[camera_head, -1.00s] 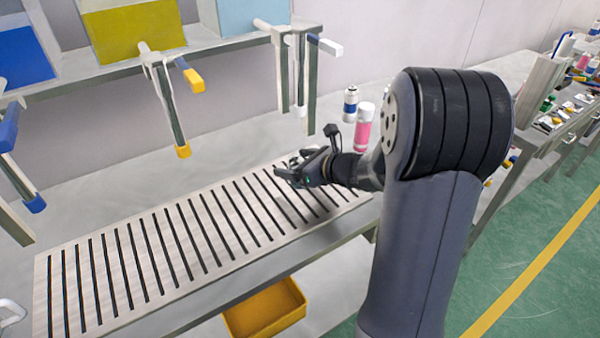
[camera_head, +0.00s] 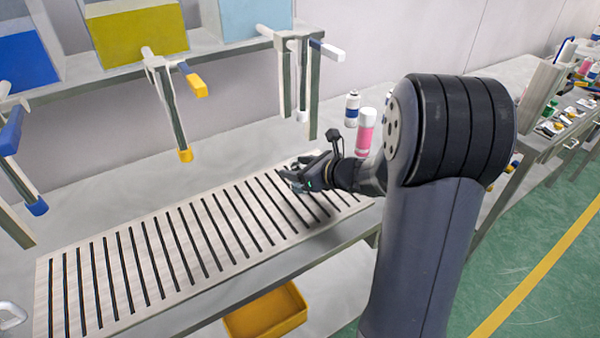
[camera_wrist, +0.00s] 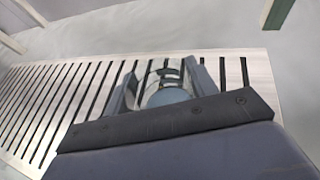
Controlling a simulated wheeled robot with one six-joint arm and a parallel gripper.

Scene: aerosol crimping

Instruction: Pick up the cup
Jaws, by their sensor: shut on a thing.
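The cup (camera_wrist: 166,86) shows in the wrist view as a shiny, round, silvery-grey thing between my two fingers, over the slatted rack. My gripper (camera_wrist: 164,80) is shut on it, with one finger on either side. The cup's lower part is hidden behind the dark edge of my gripper. In the head view my gripper (camera_head: 293,176) is low over the right part of the slatted rack (camera_head: 45,290). There the cup is too small and too covered by the fingers to make out.
A pink can (camera_head: 366,134) and a white-and-blue bottle (camera_head: 352,108) stand behind my gripper. Hanging dispensers with a yellow tip (camera_head: 185,156) and a blue tip (camera_head: 37,206) are above the bench. A yellow bin (camera_head: 262,318) sits below. The rack's left part is clear.

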